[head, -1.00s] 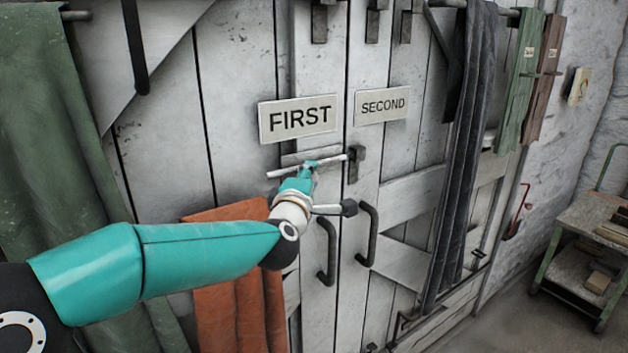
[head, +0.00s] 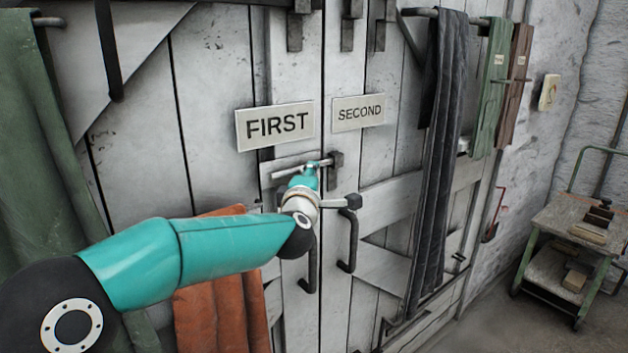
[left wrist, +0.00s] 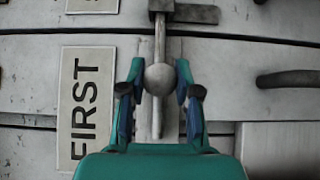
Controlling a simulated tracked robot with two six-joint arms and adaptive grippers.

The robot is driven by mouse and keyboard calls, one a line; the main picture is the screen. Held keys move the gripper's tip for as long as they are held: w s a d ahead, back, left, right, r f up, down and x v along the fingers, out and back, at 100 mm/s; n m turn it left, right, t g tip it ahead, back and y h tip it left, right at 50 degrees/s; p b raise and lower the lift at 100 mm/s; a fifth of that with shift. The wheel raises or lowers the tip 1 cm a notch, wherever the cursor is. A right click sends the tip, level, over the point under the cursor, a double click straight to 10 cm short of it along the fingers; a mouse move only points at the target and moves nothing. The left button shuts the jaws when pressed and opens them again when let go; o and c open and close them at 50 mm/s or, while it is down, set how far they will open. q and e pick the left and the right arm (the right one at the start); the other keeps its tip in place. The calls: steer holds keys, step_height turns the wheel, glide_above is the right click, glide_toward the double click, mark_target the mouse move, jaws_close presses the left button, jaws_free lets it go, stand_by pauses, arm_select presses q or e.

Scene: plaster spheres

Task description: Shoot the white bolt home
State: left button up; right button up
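The white bolt (head: 284,171) lies across the left door leaf below the FIRST sign (head: 275,125). In the head view its right end reaches the dark keeper (head: 336,158) on the right leaf. In the left wrist view the bolt (left wrist: 157,120) runs upright, with its upper end at the keeper (left wrist: 183,12). Its round knob (left wrist: 159,79) sits between the fingers of my left gripper (left wrist: 159,72), which appear shut on it. In the head view my left gripper (head: 309,175) covers part of the bolt. My right gripper is not in view.
The SECOND sign (head: 358,112) is on the right leaf. Two dark pull handles (head: 348,242) hang below the bolt. An orange cloth (head: 222,290) hangs under my left arm and a dark cloth (head: 437,160) at right. A cart (head: 575,225) stands far right.

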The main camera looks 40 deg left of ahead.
arm_select(q)
steer(key=o, duration=0.4)
steer(key=shift+w+d+f, duration=0.2)
steer(key=shift+w, duration=0.25)
steer(key=shift+s+a+r, duration=0.1)
steer(key=shift+s+r, duration=0.05)
steer(key=shift+s, duration=0.1)
steer(key=v, duration=1.2)
